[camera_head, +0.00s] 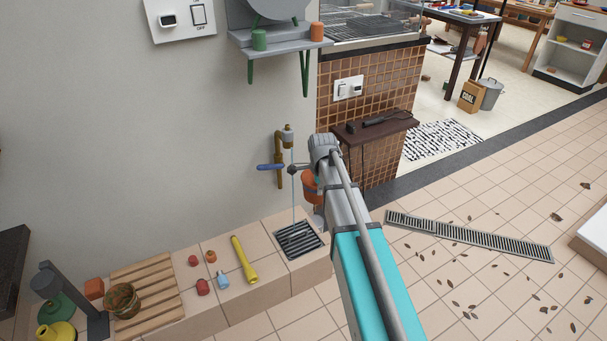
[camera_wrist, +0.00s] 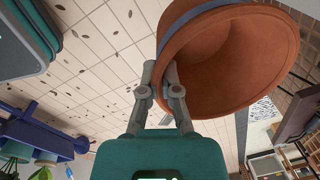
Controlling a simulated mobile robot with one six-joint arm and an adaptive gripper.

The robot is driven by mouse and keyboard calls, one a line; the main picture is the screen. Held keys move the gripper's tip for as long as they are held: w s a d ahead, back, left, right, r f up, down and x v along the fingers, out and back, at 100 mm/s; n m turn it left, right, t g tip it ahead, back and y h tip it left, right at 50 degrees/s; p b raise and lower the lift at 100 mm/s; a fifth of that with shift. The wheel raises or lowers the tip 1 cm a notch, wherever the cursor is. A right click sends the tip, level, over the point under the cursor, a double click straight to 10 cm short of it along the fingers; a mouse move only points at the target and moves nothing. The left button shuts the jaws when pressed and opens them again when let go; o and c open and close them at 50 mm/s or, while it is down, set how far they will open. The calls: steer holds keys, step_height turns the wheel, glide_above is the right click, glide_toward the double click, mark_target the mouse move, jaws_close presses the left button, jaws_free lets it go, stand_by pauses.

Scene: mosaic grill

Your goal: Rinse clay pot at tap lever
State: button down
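An orange clay pot (camera_head: 310,187) shows partly behind my arm at the tap in the head view. In the wrist view the clay pot (camera_wrist: 230,60) is large, with a bluish band, its open mouth toward the camera. My gripper (camera_wrist: 162,72) has one finger on each side of the pot's rim and is shut on it. The brass tap (camera_head: 287,137) on the wall has a blue lever (camera_head: 270,167). A thin stream of water (camera_head: 294,195) falls from it to the drain grate (camera_head: 299,239). The pot appears just right of the stream; contact is unclear.
The tiled ledge (camera_head: 225,297) holds a yellow cylinder (camera_head: 243,259), a small blue bottle (camera_head: 222,281) and several red pieces. A mottled brown pot (camera_head: 124,300) sits on a wooden rack (camera_head: 150,287) at left. A dark shelf (camera_head: 375,127) juts from the wall beyond my arm.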

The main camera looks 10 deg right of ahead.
steer(key=shift+s+d+r+p, duration=0.25)
steer(key=shift+s+r+p, duration=0.6)
steer(key=shift+s+r, duration=0.3)
step_height(320, 180, up, 25)
steer(key=p, duration=2.5)
